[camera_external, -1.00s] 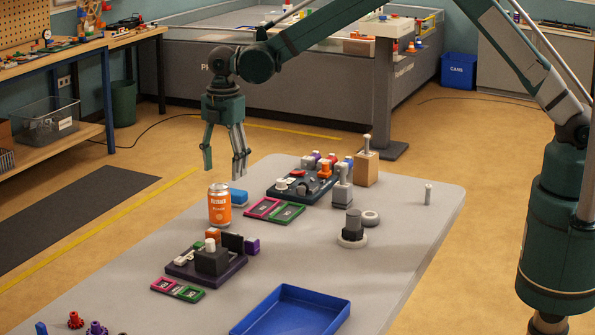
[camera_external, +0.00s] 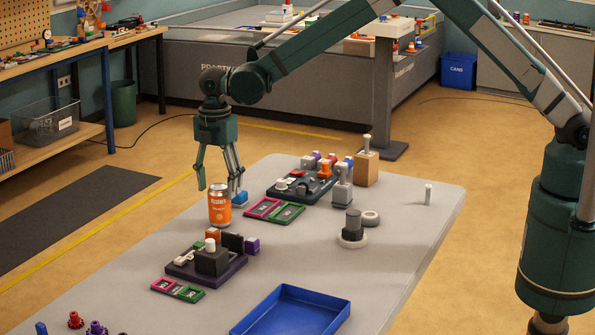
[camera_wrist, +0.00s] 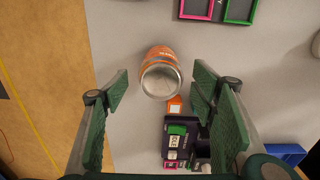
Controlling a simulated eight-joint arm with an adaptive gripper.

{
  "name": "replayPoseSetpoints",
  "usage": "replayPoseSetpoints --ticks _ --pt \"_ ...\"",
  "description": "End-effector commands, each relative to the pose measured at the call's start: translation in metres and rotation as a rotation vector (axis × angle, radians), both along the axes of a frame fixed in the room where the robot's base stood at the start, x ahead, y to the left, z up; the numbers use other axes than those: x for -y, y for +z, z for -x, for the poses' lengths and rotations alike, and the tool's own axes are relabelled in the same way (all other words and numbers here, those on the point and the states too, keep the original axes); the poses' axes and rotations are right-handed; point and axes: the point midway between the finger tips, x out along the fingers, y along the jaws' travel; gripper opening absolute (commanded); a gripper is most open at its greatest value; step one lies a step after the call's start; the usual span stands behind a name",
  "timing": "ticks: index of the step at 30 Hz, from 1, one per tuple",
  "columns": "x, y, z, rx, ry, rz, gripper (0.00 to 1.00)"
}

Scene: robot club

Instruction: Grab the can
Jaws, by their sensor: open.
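An orange can (camera_external: 219,206) with a silver top stands upright near the left edge of the grey table (camera_external: 400,212). My gripper (camera_external: 218,188) is above the table's left edge, its fingers spread and pointing down, with the fingertips near the height of the can's top. In the wrist view the can (camera_wrist: 160,75) appears ahead of and between the two green fingers of my gripper (camera_wrist: 160,92), with space on both sides. Nothing is held. I cannot tell the exact gap in depth between the fingers and the can.
A blue block (camera_external: 239,198) lies just behind the can. A dark purple base with blocks (camera_external: 212,262) is in front of it. Pink and green frames (camera_external: 275,210) lie to its right. A blue tray (camera_external: 292,312) is at the front.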

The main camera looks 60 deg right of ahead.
Motion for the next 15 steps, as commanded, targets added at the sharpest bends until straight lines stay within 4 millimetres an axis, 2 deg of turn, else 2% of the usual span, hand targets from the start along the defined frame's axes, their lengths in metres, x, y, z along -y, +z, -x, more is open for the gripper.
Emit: replayPoseSetpoints --ticks 3,15 --pt "0.0001 -0.0067 0.0001 0.0 0.0 0.0 0.57" --pt "0.0001 -0.0096 0.0002 0.0 0.0 0.0 0.57"
